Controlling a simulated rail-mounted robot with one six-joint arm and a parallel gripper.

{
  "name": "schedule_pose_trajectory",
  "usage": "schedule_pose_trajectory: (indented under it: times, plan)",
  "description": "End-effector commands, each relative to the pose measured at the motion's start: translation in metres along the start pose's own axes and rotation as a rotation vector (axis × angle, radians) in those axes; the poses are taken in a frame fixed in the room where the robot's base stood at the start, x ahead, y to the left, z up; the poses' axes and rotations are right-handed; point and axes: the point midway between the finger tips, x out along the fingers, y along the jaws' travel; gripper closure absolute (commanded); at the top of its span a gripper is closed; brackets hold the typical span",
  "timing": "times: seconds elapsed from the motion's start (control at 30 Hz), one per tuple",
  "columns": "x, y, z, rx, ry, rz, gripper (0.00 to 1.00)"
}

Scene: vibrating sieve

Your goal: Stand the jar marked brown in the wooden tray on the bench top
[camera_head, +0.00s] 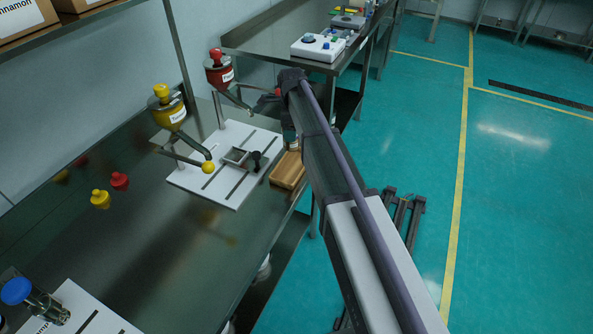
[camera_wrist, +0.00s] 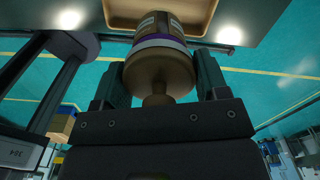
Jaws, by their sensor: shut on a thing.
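My gripper (camera_wrist: 162,82) is shut on a jar (camera_wrist: 158,68) with a brown lid and knob, a purple band and a pale label that I cannot read. The knob points back toward my gripper's palm. The wooden tray (camera_head: 284,181) lies at the right edge of the bench top in the head view. It also shows at the top of the wrist view (camera_wrist: 205,8), beyond the jar. The jar overlaps the tray there; I cannot tell whether they touch. In the head view my arm hides most of my gripper and the jar.
A white board (camera_head: 205,183) with slots and a dark-handled part lies left of the tray. A yellow hopper (camera_head: 170,112) and a red hopper (camera_head: 219,70) stand behind it with spouts. A second bench (camera_head: 300,52) is behind.

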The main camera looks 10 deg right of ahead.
Motion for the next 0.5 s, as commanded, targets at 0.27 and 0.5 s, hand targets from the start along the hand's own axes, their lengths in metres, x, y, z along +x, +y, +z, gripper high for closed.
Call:
schedule_pose_trajectory:
  times: [0.27, 0.5]
  plan:
    - [0.063, 0.001, 0.0, 0.001, 0.0, 0.0, 0.6]
    - [0.076, 0.001, 0.0, 0.001, 0.0, 0.0, 0.6]
